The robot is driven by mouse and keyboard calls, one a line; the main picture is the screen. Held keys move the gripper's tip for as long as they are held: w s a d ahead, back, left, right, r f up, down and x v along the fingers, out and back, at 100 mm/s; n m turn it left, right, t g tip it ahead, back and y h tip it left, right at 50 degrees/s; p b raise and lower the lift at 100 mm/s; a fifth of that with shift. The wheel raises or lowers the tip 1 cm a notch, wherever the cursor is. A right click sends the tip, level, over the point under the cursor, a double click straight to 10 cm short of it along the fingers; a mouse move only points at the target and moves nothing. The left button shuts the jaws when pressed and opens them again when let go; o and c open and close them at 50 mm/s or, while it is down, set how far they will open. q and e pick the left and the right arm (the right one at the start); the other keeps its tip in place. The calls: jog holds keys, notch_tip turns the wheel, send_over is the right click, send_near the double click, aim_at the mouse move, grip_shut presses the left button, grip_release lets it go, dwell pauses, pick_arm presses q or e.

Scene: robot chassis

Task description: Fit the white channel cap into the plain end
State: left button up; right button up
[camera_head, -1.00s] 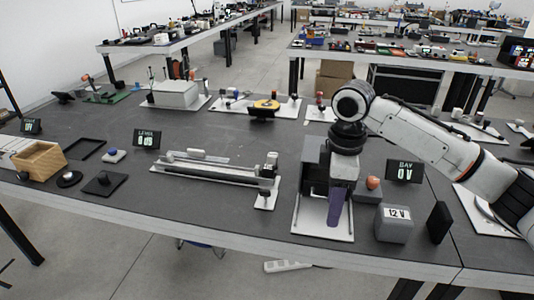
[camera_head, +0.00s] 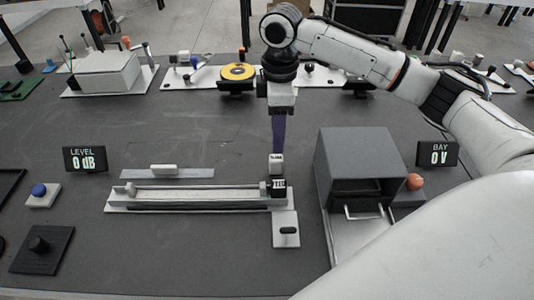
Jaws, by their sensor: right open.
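A long pale channel (camera_head: 190,197) lies on a white base left of centre. A small pale block (camera_head: 130,190) stands at its left end; a dark block with white lettering (camera_head: 278,187) and a white-topped piece (camera_head: 277,161) stand at its right end. A small white piece (camera_head: 163,169), which looks like the cap, sits on a thin grey strip (camera_head: 190,174) behind the channel. My right gripper (camera_head: 278,148) is open and points down with purple fingers, just above or behind the white-topped piece; contact cannot be told. My left gripper is out of view.
A grey box (camera_head: 353,165) with a handle stands right of the channel, beside the BAY display (camera_head: 438,154). A white plate (camera_head: 286,240) with a dark slot lies in front.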

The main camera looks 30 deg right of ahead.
aim_at(275, 158)
jog(key=shift+s+f, duration=0.15)
jog(key=shift+f, duration=0.45)
jog(key=shift+s+f, duration=0.15)
jog(key=shift+f, duration=0.4)
jog(key=f, duration=0.3)
jog(key=w+f, duration=0.1)
jog(key=f, duration=0.1)
jog(key=shift+a+f, duration=0.1)
jog(key=shift+f, duration=0.3)
jog(key=shift+w, duration=0.1)
jog(key=c, duration=1.1)
jog(key=shift+r, duration=0.1)
